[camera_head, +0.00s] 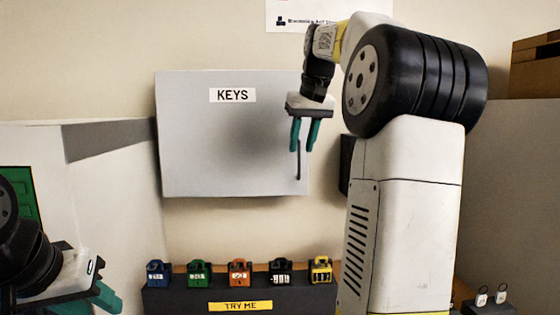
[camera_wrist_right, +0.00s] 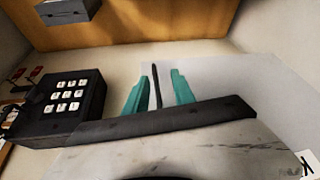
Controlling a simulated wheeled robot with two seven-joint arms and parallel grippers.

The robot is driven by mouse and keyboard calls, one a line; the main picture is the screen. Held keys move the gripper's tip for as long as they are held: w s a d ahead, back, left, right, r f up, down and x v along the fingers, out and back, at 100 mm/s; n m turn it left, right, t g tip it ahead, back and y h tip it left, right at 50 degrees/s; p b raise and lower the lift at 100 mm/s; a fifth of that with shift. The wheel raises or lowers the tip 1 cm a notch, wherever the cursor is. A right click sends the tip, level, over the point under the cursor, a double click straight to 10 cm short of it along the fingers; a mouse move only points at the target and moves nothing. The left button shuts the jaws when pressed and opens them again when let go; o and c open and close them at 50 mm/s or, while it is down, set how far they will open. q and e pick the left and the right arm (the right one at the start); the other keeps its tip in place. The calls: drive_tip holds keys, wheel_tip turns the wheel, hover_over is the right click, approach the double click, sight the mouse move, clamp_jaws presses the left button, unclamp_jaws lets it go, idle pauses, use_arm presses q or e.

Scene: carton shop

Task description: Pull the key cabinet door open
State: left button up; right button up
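The grey key cabinet (camera_head: 200,140) hangs on the wall with its door shut and a "KEYS" label (camera_head: 232,95). Its dark vertical handle (camera_head: 298,165) is near the door's right edge. My right gripper (camera_head: 305,149) is open at the handle's upper part. In the right wrist view, the handle (camera_wrist_right: 156,85) stands between the two teal fingers of the gripper (camera_wrist_right: 158,82), with gaps on both sides. The pale door (camera_wrist_right: 225,80) lies behind them. My left gripper (camera_head: 92,302) is low at the left, partly cut off, its teal fingers apart and empty.
Several coloured padlocks (camera_head: 239,272) stand on a dark "TRY ME" stand (camera_head: 180,300) below the cabinet. A black keypad box (camera_wrist_right: 65,108) is beside the cabinet. Cartons (camera_head: 535,75) are at the far right. Key tags (camera_head: 490,296) lie low right.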

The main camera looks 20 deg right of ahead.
sight(299, 175)
drive_tip(key=shift+h, duration=0.3)
drive_tip(key=w+f, duration=0.2)
drive_tip(key=w+d+f, duration=0.1)
drive_tip(key=w+f, duration=0.2)
drive_tip(key=shift+w+d+f, duration=0.1)
drive_tip(key=shift+d+f, duration=0.05)
drive_tip(key=shift+f, duration=0.2)
clamp_jaws()
idle(1.2)
